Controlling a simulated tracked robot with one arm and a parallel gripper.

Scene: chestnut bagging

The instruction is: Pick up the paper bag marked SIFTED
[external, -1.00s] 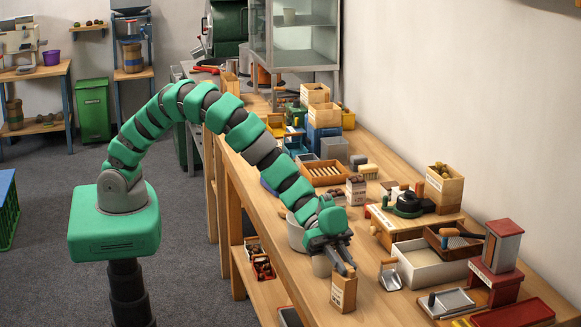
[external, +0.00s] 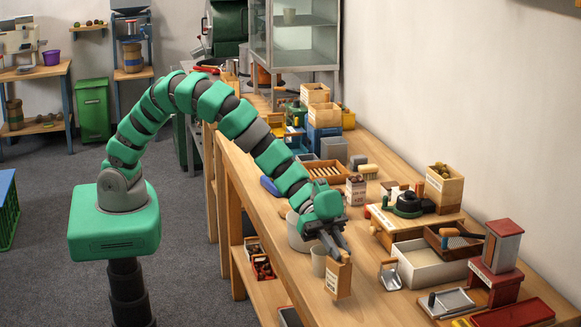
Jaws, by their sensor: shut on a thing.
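A small tan paper bag (external: 340,282) hangs upright at the end of my arm, near the front left edge of the workbench. A white label shows on its face; the print is too small to read. My gripper (external: 342,257) is shut on the top of the bag. The bag appears to be a little above the bench top. The gripper's body hides part of the fingers.
Pale buckets (external: 301,232) stand just left of my gripper. A metal scoop (external: 390,277) and a whitish open box (external: 428,268) lie to the right. A red stand (external: 494,283) and a metal tray (external: 447,302) are farther right. The bench in front is clear.

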